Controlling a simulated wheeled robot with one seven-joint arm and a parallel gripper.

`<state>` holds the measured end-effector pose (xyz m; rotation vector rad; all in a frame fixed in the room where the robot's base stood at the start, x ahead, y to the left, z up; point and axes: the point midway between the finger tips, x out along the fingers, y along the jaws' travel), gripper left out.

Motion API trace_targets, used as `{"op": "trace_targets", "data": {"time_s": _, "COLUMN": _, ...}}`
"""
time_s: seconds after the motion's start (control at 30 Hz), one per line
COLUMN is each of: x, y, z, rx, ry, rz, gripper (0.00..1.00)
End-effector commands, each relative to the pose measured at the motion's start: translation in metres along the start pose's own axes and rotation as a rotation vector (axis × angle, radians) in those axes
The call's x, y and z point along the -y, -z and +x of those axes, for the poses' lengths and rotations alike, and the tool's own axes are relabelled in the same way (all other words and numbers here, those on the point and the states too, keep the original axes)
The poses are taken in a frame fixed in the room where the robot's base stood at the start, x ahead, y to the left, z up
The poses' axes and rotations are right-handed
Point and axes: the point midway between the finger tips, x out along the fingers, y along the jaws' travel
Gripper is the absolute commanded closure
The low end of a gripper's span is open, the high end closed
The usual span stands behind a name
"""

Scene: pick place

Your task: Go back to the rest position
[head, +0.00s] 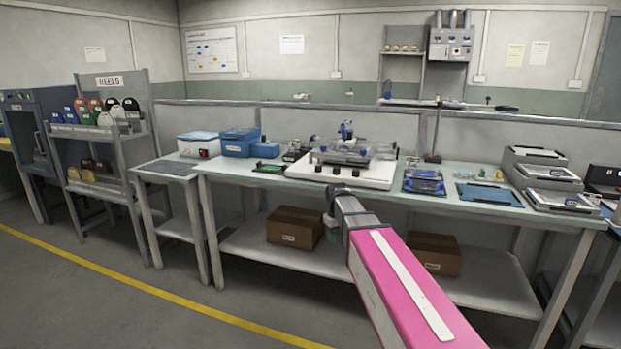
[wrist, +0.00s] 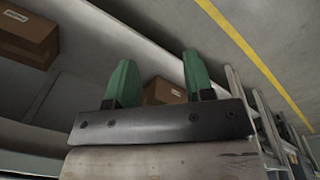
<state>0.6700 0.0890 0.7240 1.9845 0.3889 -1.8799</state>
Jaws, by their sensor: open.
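My gripper (wrist: 156,82) shows in the wrist view with two green fingers spread apart and nothing between them. In the head view, my pink arm reaches from the lower right toward the front of the workbench (head: 467,182). The end of my arm (head: 331,200) is in front of the bench, below its top edge; the fingers are too small to make out there. The wrist view looks at the bench's lower shelf, with one cardboard box (wrist: 28,36) at the upper left and another cardboard box (wrist: 163,92) behind the fingers.
A white fixture plate (head: 372,176), a blue mat (head: 488,195) and stacked grey trays (head: 553,178) are on the bench. Cardboard boxes (head: 294,227) sit on the lower shelf. A reel rack (head: 108,165) stands at left. The floor by the yellow line (head: 150,287) is clear.

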Motion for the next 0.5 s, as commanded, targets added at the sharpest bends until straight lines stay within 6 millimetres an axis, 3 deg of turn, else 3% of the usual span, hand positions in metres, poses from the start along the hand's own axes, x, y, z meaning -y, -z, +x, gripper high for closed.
{"op": "trace_targets", "data": {"time_s": 0.03, "x": 0.001, "y": -0.027, "z": 0.018, "rx": 0.007, "ry": 0.008, "rz": 0.039, "gripper": 0.52}}
{"op": "trace_targets", "data": {"time_s": 0.2, "x": 0.003, "y": -0.089, "z": 0.067, "rx": 0.019, "ry": 0.03, "rz": 0.174, "gripper": 0.52}}
{"op": "trace_targets", "data": {"time_s": 0.5, "x": 0.015, "y": -0.189, "z": 0.126, "rx": 0.042, "ry": 0.062, "rz": 0.392, "gripper": 0.52}}
